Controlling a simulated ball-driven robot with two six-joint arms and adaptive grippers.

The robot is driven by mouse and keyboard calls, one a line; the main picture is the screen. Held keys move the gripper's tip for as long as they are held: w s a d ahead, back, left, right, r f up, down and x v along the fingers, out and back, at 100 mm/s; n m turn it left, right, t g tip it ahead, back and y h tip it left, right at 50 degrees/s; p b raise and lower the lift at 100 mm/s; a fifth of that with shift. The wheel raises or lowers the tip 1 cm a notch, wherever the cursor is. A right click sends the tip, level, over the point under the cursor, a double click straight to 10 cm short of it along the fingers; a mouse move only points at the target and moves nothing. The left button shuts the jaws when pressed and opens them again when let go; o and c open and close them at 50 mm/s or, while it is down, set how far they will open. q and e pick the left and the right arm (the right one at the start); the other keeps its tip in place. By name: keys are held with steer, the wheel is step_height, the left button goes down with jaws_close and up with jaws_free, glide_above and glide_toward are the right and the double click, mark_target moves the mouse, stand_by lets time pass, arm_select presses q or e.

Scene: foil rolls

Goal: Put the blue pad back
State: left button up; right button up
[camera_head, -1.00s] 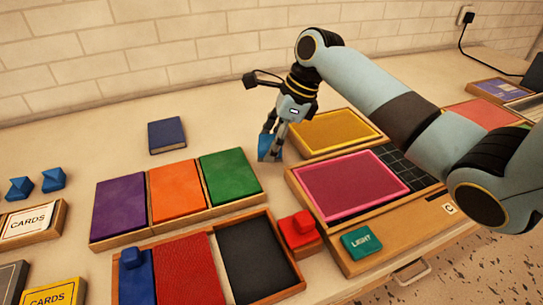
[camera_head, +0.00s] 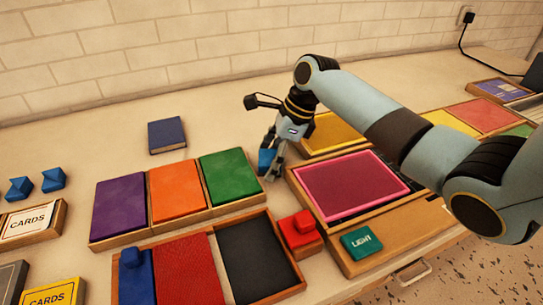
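My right gripper (camera_head: 271,174) points down at the middle of the table, just right of the green pad (camera_head: 229,175). Its fingers are closed around a small blue piece (camera_head: 265,160), which is partly hidden by them; whether it touches the table is hard to tell. A dark blue, book-like pad (camera_head: 167,135) lies flat by itself on the table behind the orange pad (camera_head: 177,190). The purple pad (camera_head: 119,206), orange pad and green pad lie side by side in a wooden tray. My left gripper is not in view.
A wooden tray (camera_head: 290,262) in front holds a blue piece (camera_head: 136,275), a red panel and a black panel. A pink-framed panel (camera_head: 350,186) and a yellow panel (camera_head: 328,131) lie at right. Free table surrounds the dark blue pad.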

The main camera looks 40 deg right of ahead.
steer(key=v, duration=1.2)
steer(key=shift+r+p, duration=0.2)
steer(key=shift+p, duration=0.2)
steer(key=shift+s+f, duration=0.1)
steer(key=shift+s, duration=0.05)
